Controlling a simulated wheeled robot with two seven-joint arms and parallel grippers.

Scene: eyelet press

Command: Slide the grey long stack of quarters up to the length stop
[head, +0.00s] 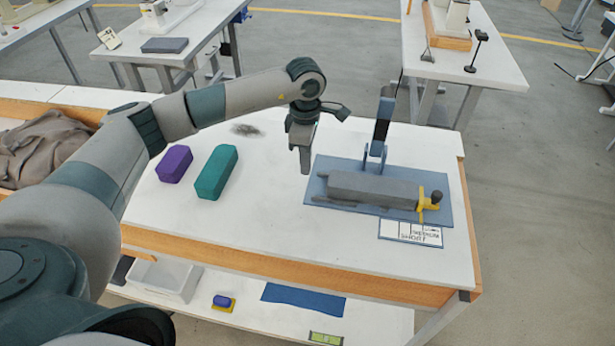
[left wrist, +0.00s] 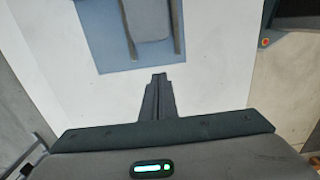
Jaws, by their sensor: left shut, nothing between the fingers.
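The grey long stack of quarters (head: 372,189) lies on the blue base plate (head: 440,216) of the press, its length running left to right. The yellow length stop (head: 429,204), with a dark knob, stands at the stack's right end. I cannot tell whether they touch. My left gripper (head: 306,172) is shut and empty, pointing down just left of the plate and apart from the stack. In the left wrist view the shut fingertips (left wrist: 159,78) point toward the plate (left wrist: 108,55) and the near end of the stack (left wrist: 148,18). My right gripper is not in view.
The press lever (head: 383,118) rises behind the stack. A purple block (head: 174,164) and a teal block (head: 216,172) lie on the white table at left. A printed card (head: 410,232) lies at the plate's front edge. The table's front middle is clear.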

